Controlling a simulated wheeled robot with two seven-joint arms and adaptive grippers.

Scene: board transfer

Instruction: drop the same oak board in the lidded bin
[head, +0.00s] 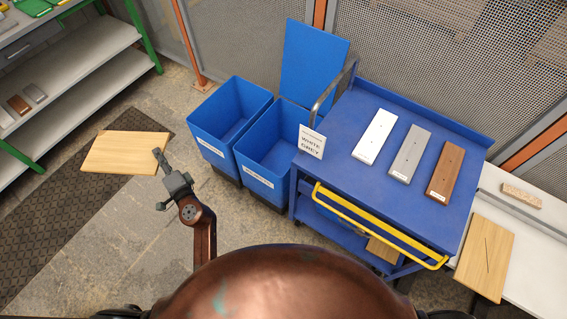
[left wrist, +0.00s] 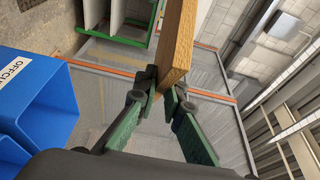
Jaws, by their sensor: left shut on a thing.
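The oak board (head: 122,153) is pale and flat, held out at the left of the head view above the floor. My left gripper (head: 160,160) is shut on its right edge. In the left wrist view the board (left wrist: 180,45) stands edge-on between the two fingers (left wrist: 161,88). The lidded bin (head: 262,180) is blue and stands to the right of the gripper, with its lid (head: 313,65) raised upright behind it. The board is apart from the bin, to its left. My right gripper is not in view.
A blue bin without a visible lid (head: 213,148) stands between the board and the lidded bin. A blue cart (head: 350,150) bears white, grey and brown boards and a WHITE GREY sign (head: 311,142). Another oak-coloured board (head: 485,258) lies at right. Shelves (head: 80,75) stand at left.

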